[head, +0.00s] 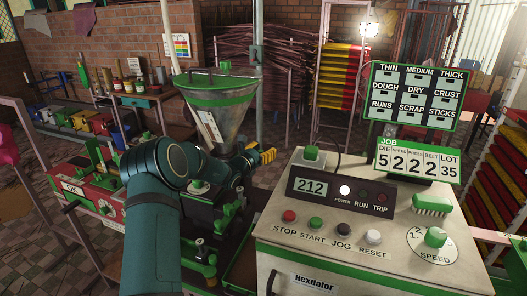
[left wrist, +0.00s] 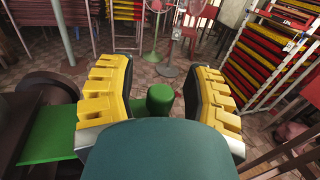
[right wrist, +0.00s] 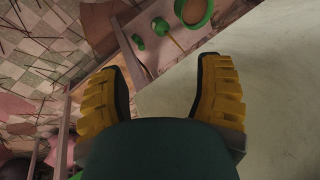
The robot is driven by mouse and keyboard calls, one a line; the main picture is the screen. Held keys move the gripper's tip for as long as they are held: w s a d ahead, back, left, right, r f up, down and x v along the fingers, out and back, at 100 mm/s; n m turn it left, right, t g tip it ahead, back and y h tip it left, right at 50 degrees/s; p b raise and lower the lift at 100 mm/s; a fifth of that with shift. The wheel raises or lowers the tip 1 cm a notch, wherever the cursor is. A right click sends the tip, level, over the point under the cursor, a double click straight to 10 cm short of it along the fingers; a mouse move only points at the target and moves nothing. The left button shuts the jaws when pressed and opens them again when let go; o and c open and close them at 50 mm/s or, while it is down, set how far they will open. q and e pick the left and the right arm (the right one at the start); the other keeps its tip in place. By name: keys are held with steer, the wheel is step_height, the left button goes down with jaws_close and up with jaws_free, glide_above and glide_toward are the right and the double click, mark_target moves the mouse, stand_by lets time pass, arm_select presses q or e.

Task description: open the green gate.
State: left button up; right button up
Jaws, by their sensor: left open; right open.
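No part is clearly marked as the green gate, so I cannot tell which green part it is. A green knob (left wrist: 160,98) stands between the fingers of my open left gripper (left wrist: 160,85) in the left wrist view, with gaps on both sides. A green plate (left wrist: 52,136) lies left of it. In the head view my left gripper (head: 262,157) is beside the lower part of the green-rimmed clear hopper (head: 220,107), and my arm hides part of the machine. My right gripper (right wrist: 160,90) is open and empty near a pale surface; it is not seen in the head view.
The white control console (head: 350,245) with buttons and a speed knob stands right of the machine. A green-framed sign board (head: 411,96) rises behind it. In the right wrist view a green cup (right wrist: 194,12) sits at the top. Racks of coloured trays (head: 340,75) stand behind.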

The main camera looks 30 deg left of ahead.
arm_select(q)
step_height(320, 180, up, 10)
stand_by(0.5)
steer(key=shift+f, duration=0.1)
stand_by(0.4)
